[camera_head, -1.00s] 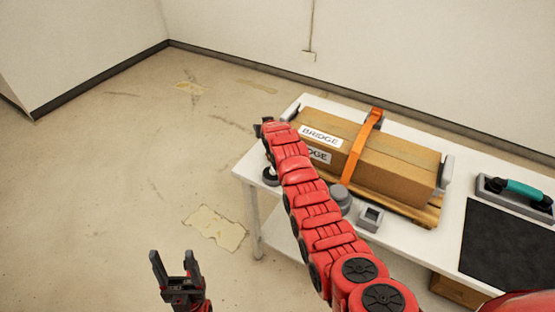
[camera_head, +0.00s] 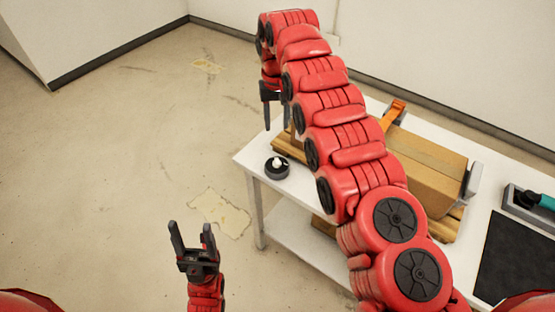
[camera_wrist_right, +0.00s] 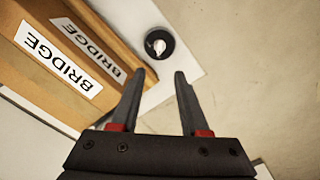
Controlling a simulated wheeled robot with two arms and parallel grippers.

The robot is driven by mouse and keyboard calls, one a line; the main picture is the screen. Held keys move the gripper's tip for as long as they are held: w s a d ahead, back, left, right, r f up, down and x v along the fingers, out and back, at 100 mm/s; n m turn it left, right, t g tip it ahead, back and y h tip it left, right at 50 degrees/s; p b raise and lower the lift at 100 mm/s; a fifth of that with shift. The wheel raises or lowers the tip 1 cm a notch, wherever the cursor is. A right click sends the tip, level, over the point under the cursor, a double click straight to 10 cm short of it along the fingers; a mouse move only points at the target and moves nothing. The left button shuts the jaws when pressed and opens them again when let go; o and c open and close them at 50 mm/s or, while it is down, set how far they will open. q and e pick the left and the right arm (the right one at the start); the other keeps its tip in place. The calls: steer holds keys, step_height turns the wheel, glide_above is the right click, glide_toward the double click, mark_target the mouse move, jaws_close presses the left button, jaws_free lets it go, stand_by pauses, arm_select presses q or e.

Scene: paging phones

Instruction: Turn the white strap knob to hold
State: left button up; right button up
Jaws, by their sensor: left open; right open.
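The white strap knob (camera_head: 278,162) sits on a round black base at the left front corner of the white table. In the right wrist view the knob (camera_wrist_right: 158,46) lies beyond the fingertips, its white handle on the dark disc. My right gripper (camera_head: 275,115) hangs fingers down above the table's left end, behind the knob in the head view. It is open and empty, and in the right wrist view (camera_wrist_right: 164,75) nothing is between its fingers. My left gripper (camera_head: 190,228) is open and empty, raised over the floor left of the table.
A cardboard box (camera_head: 425,160) labelled BRIDGE lies on a wooden pallet with an orange strap (camera_head: 393,115). My right arm hides much of it. A black mat (camera_head: 515,262) and a teal-handled tool (camera_head: 546,202) are at the right.

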steer(key=f, duration=0.1)
steer(key=p, duration=0.3)
glide_above(277, 160)
step_height(277, 160, down, 10)
steer(key=shift+s+f, duration=0.1)
steer(key=shift+s, duration=0.05)
step_height(277, 160, down, 3)
steer(key=shift+f+b, duration=0.15)
steer(key=shift+b, duration=0.8)
jaws_close()
